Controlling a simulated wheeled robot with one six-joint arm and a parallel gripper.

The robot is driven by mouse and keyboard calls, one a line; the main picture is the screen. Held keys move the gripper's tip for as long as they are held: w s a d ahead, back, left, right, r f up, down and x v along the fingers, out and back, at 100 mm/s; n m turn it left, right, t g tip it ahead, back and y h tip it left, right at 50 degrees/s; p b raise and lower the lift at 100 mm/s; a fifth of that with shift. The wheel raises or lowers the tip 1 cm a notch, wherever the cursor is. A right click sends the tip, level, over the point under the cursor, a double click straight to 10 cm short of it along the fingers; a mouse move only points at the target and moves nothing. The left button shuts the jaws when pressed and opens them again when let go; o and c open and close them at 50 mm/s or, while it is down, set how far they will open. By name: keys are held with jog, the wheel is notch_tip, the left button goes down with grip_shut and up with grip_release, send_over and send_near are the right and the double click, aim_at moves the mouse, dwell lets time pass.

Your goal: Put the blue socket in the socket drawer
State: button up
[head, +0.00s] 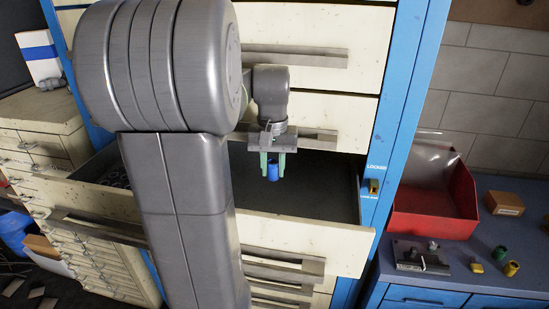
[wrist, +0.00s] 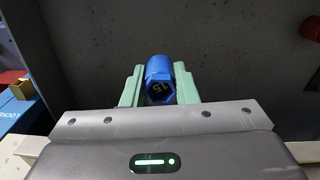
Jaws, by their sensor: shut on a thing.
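The blue socket (head: 273,172) is held between the green fingers of my gripper (head: 272,164), which is shut on it. In the wrist view the blue socket (wrist: 160,80) shows its end face marked 15 between the fingertips of my gripper (wrist: 160,88). An open drawer (head: 310,232) of the cream cabinet is below, and the socket hangs over its dark interior. My arm hides the middle of the drawer. Ring-like items (head: 117,179) lie at the drawer's left end. I cannot read a label on the drawer front.
Closed drawers (head: 310,52) rise above the open one. Blue cabinet posts (head: 402,100) stand at the right. A red bin (head: 435,205), a green socket (head: 500,253), yellow sockets (head: 511,268) and a small box (head: 504,203) are on the right bench. The drawer's right part looks empty.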

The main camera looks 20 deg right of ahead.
aim_at(273, 179)
jog(key=shift+s+a, duration=0.15)
jog(key=shift+s, duration=0.1)
notch_tip(273, 179, down, 12)
jog(key=b, duration=0.7)
jog(key=shift+r, duration=0.1)
jog(key=shift+f+b, duration=0.5)
jog(key=o, duration=1.1)
jog(key=shift+r, duration=0.1)
jog(key=shift+r+p, duration=3.5)
jog(key=shift+r, duration=0.5)
jog(key=shift+r+p, duration=0.6)
jog(key=shift+r, duration=1.8)
